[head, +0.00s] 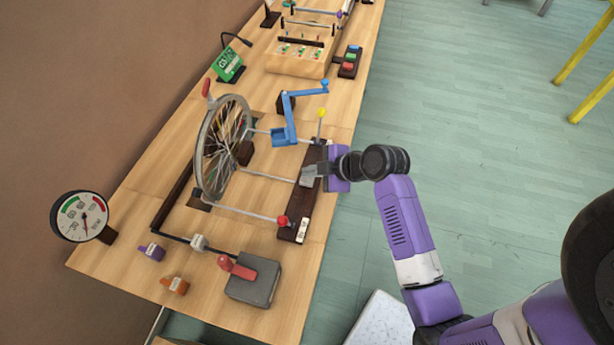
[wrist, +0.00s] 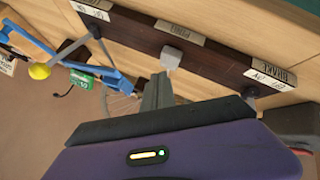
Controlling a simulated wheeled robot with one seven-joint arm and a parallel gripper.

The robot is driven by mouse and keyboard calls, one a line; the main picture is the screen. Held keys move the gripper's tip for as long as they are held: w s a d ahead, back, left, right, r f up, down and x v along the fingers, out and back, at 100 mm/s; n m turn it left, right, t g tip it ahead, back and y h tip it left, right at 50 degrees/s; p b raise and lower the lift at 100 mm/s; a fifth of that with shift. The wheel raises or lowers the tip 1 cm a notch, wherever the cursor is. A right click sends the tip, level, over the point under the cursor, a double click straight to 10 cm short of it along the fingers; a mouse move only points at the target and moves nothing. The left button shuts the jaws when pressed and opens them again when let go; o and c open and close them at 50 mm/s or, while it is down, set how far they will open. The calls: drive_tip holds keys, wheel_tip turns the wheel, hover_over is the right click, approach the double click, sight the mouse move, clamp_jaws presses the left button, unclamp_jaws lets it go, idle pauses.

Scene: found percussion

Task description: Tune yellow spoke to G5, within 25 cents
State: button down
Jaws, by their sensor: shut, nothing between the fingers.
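The spoked wheel (head: 222,150) stands upright on the long wooden bench, seen at a slant. Some spokes look yellowish, but I cannot single out the yellow spoke. My gripper (head: 308,175) is over the dark lever strip (head: 321,190), right of the wheel. In the wrist view, my gripper's fingers (wrist: 157,90) are shut and empty, pointing at a grey block (wrist: 171,57) on the strip. I cannot tell whether they touch it. A yellow-knobbed lever (head: 320,113) and a red-knobbed lever (head: 282,221) flank it. The yellow knob (wrist: 40,71) also shows in the wrist view.
A blue bracket (head: 286,136) stands behind the strip. A green display (head: 229,63) and a round gauge (head: 83,218) stand on the bench. A purple clip (head: 152,251), an orange clip (head: 175,285) and a grey box (head: 252,286) with a red lever occupy the near end.

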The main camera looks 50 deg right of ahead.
sight(310, 181)
drive_tip(key=shift+r, duration=0.1)
wheel_tip(310, 181, up, 5)
drive_tip(key=p, duration=0.4)
idle(3.2)
